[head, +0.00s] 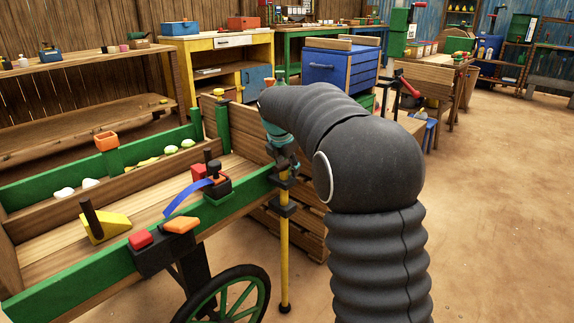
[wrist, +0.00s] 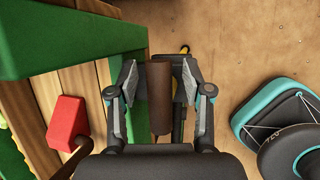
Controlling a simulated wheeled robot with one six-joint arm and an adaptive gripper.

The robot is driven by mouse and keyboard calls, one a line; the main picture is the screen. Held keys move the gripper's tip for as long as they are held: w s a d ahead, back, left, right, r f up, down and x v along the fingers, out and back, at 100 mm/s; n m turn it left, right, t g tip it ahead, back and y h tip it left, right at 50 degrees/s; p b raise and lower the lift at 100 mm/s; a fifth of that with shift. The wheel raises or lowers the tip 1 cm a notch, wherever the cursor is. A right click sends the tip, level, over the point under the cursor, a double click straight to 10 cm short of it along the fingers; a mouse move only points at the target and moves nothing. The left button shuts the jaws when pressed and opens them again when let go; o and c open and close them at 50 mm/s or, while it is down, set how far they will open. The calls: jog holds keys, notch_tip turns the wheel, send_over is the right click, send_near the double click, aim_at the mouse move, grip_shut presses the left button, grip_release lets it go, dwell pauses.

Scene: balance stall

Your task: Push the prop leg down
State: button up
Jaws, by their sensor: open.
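The prop leg (head: 284,250) is a yellow upright pole with a dark foot, beside the cart's front right corner. Dark brackets hold it against the green cart rail (head: 85,285). I cannot tell whether its foot touches the floor. My gripper (head: 285,163) is at the top of the leg, pointing down. In the wrist view its open fingers (wrist: 160,95) stand on either side of a brown cylindrical grip (wrist: 159,85), with gaps showing at the sides. A little yellow of the leg shows beyond the grip. My arm and gripper hide the leg's top in the head view.
The wooden cart carries a red block (wrist: 66,120), a yellow wedge (head: 105,228) and a blue curved strip (head: 185,196). A spoked wheel (head: 228,295) stands left of the leg. Wooden crates (head: 300,232) are behind it. Floor to the right is clear.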

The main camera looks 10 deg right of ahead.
jog(key=v, duration=1.2)
jog(key=s+f+m+g+y, duration=0.1)
jog(key=s+f+m, duration=0.8)
jog(key=m, duration=0.6)
jog(key=s+d+m+t+y+p, duration=0.1)
jog(key=s+m+p, duration=0.3)
jog(key=s, duration=2.3)
jog(key=shift+s+d+m+t, duration=0.2)
jog(key=shift+s+m+t, duration=0.3)
jog(key=shift+m, duration=2.4)
